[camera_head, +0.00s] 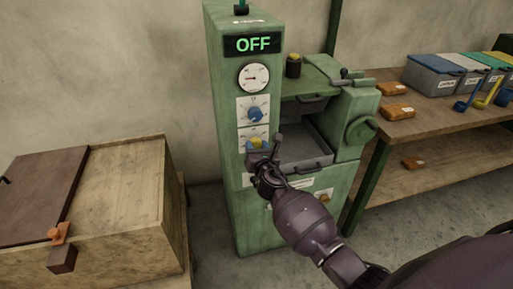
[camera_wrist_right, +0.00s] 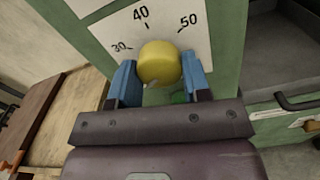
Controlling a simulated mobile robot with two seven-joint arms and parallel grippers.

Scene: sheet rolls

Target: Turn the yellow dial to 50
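The yellow dial (camera_head: 255,142) is on a white scale plate on the front of the green machine (camera_head: 225,150). In the right wrist view the yellow dial (camera_wrist_right: 159,62) sits below the printed numbers 30, 40 and 50. A small pale mark shows at its lower left edge; I cannot read its setting surely. My right gripper (camera_wrist_right: 159,75) has one blue finger on each side of the dial, and both fingertips appear to touch it. In the head view the right gripper (camera_head: 257,160) is in front of the dial's lower part. My left gripper is not in view.
A display (camera_head: 253,44) reads OFF above a gauge (camera_head: 254,77) and a blue dial (camera_head: 254,114). A wooden crate (camera_head: 130,205) stands at the left. A handwheel (camera_head: 361,130) juts from the machine's right. A shelf table (camera_head: 440,122) with bins is further right.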

